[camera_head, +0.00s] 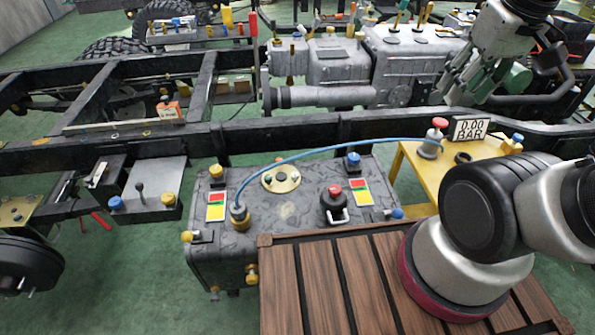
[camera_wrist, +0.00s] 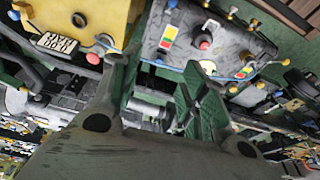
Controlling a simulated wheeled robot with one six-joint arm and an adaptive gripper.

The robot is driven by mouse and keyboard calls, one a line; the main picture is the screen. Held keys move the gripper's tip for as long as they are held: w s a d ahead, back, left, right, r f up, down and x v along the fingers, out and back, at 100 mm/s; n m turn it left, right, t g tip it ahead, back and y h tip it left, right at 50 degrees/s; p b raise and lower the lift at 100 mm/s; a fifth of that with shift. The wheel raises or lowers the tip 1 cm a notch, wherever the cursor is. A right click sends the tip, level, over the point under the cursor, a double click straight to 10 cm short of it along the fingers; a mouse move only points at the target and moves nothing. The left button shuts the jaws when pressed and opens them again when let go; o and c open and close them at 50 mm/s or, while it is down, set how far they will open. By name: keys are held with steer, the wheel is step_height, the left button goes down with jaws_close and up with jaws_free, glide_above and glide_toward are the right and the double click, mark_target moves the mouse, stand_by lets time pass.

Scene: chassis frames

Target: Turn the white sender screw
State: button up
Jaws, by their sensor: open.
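A round cream sender plate (camera_head: 281,180) with small screw heads sits on top of the grey tank (camera_head: 300,225), left of a black fitting with a red knob (camera_head: 335,191). No single white screw can be made out at this size. My gripper (camera_head: 458,90) is at the upper right, beyond and well apart from the tank. In the wrist view, its fingers (camera_wrist: 155,66) are spread with nothing between them. There the tank (camera_wrist: 225,25) lies beyond the fingertips, and a pale disc (camera_wrist: 207,67), likely the sender plate, shows beside the right finger.
A blue hose (camera_head: 330,145) arches over the tank to a yellow stand with a 0.00 BAR display (camera_head: 470,129). A brown slatted deck (camera_head: 345,285) lies in front. Black frame rails (camera_head: 300,130) run behind the tank. Green floor shows at left.

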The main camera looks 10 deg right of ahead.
steer(key=w+a+f+n+g+h, duration=0.1)
steer(key=w+a+f+n+g, duration=0.3)
steer(key=w+a+f, duration=0.7)
steer(key=m, duration=0.6)
glide_above(295, 174)
steer(key=shift+t+y, duration=0.3)
steer(key=f, duration=2.2)
steer(key=shift+s+d+f, duration=0.2)
steer(key=shift+s+f, duration=0.15)
steer(key=shift+f, duration=0.05)
steer(key=shift+w+a+m, duration=0.2)
steer(key=shift+w+m, duration=0.1)
steer(key=shift+m, duration=0.2)
steer(key=shift+w+f, duration=0.1)
steer(key=shift+f, duration=0.1)
steer(key=shift+m, duration=0.3)
step_height(295, 174, down, 7)
steer(key=shift+f, duration=0.2)
jaws_close()
